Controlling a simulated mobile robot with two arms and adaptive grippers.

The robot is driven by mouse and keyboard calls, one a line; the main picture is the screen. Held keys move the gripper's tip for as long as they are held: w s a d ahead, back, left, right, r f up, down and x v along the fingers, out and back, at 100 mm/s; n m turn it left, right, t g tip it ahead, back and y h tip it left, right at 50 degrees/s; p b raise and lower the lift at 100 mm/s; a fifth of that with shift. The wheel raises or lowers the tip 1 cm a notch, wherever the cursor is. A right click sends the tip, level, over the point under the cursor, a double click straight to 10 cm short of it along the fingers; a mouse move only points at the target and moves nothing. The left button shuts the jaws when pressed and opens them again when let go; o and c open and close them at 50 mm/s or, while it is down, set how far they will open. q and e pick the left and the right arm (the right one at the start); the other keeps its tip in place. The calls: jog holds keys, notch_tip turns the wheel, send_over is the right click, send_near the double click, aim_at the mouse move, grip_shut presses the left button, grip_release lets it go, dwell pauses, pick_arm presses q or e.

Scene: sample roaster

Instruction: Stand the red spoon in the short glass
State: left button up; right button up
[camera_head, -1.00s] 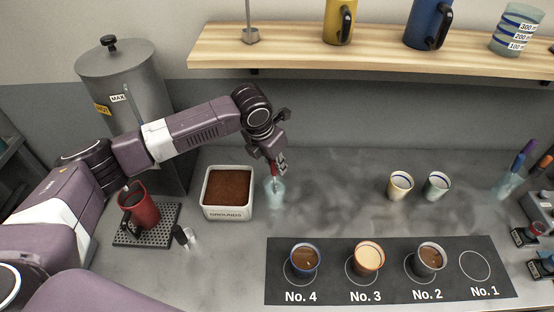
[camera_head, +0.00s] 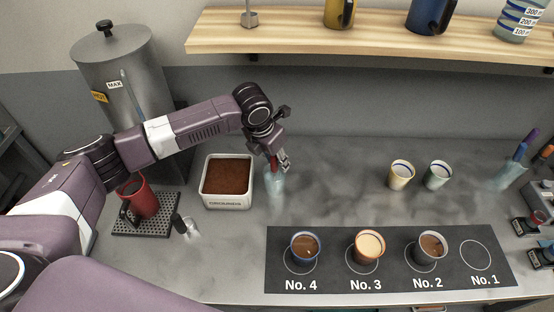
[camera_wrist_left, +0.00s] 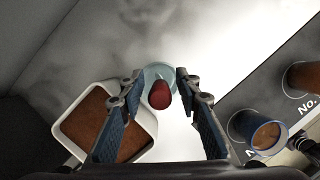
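The short glass (camera_head: 275,184) is a small pale blue clear tumbler on the counter, right of the grounds box. The red spoon (camera_head: 272,163) stands upright with its lower part in the glass. My left gripper (camera_head: 279,166) is just above the glass, pointing down. In the left wrist view, the red end of the spoon (camera_wrist_left: 159,96) sits between the spread fingertips (camera_wrist_left: 158,86) with a gap on each side. The glass rim (camera_wrist_left: 160,70) shows behind it. The spoon's lower end is hard to make out. My right gripper is not in view.
A white grounds box (camera_head: 228,203) stands close left of the glass. A red mug (camera_head: 141,197) is on a drip tray. Cups stand on a black numbered mat (camera_head: 390,285) in front. Two cups (camera_head: 402,176) are at the right. A wooden shelf (camera_head: 300,35) runs above.

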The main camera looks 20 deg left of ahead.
pick_arm(q)
jog(key=shift+r, duration=0.15)
jog(key=v, duration=1.2)
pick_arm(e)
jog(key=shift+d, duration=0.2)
pick_arm(q)
jog(key=shift+d, duration=0.1)
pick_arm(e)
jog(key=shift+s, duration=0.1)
